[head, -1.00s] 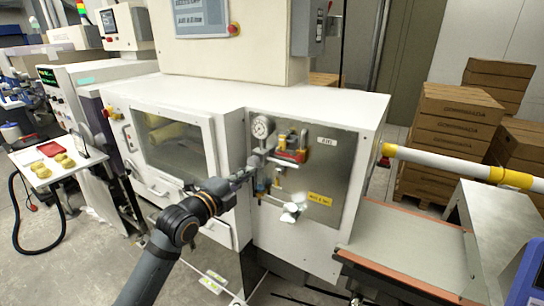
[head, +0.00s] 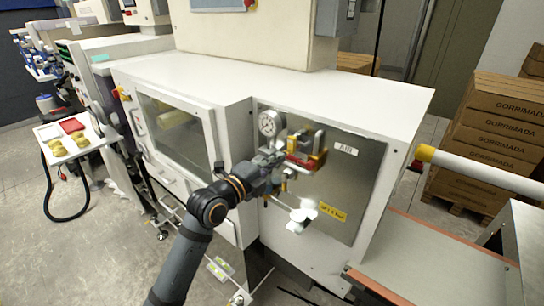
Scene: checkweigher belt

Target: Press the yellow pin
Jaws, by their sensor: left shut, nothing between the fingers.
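A grey panel (head: 368,185) on the white machine carries an air unit with a red valve block (head: 303,158). A small yellow-orange part (head: 318,158) shows at the block's right end, and another small yellowish part sits lower, beside my gripper. I cannot tell which is the yellow pin. My left gripper (head: 279,159) is shut and empty, just in front of the panel, left of the red block and below the round gauge (head: 267,123). It hides part of the fittings; contact cannot be told. My right gripper is not in view.
Thin pipework and a shiny white fitting (head: 303,214) stick out below the gripper. A yellow label (head: 332,211) is beside them. A conveyor belt (head: 430,262) and a white-and-yellow rail (head: 480,172) lie to the right. Cardboard boxes (head: 500,130) stand behind.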

